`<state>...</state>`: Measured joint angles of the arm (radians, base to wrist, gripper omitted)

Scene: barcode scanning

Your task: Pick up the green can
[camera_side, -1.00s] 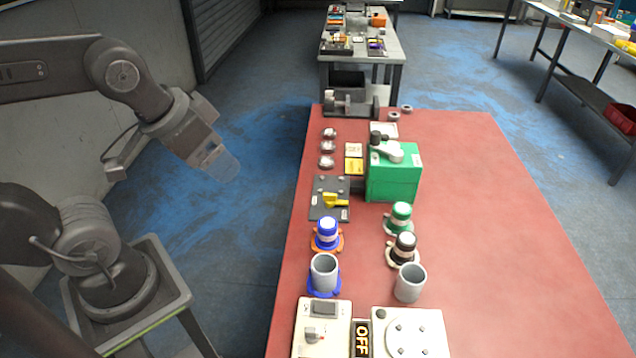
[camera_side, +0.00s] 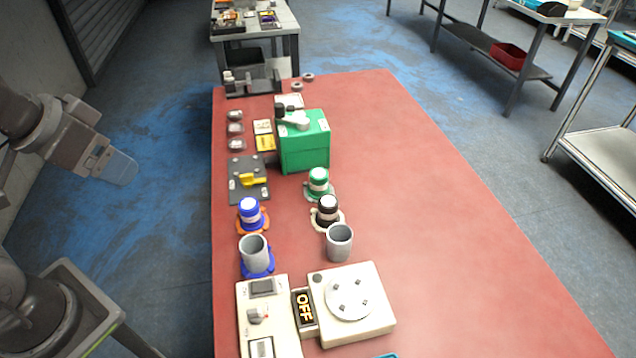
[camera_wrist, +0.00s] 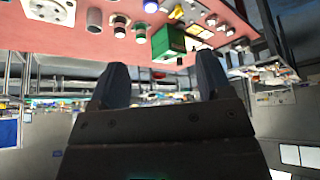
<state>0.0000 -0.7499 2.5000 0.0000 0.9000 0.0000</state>
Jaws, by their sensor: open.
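The green can (camera_side: 318,180) has a white band and stands upright in a ring-like holder on the red table, in front of the green box. In the wrist view, which is upside down, the green can (camera_wrist: 140,30) shows small near the top. My gripper (camera_side: 128,170) is at the left, off the table's left edge and well away from the can. In the wrist view my gripper (camera_wrist: 160,78) has its two fingers apart with nothing between them.
A black-and-white can (camera_side: 327,208), a blue can (camera_side: 250,210) and two grey cups (camera_side: 339,243) stand near the green can. The green box (camera_side: 304,150) is behind it. A device marked OFF (camera_side: 303,307) is at the front. The table's right side (camera_side: 440,220) is clear.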

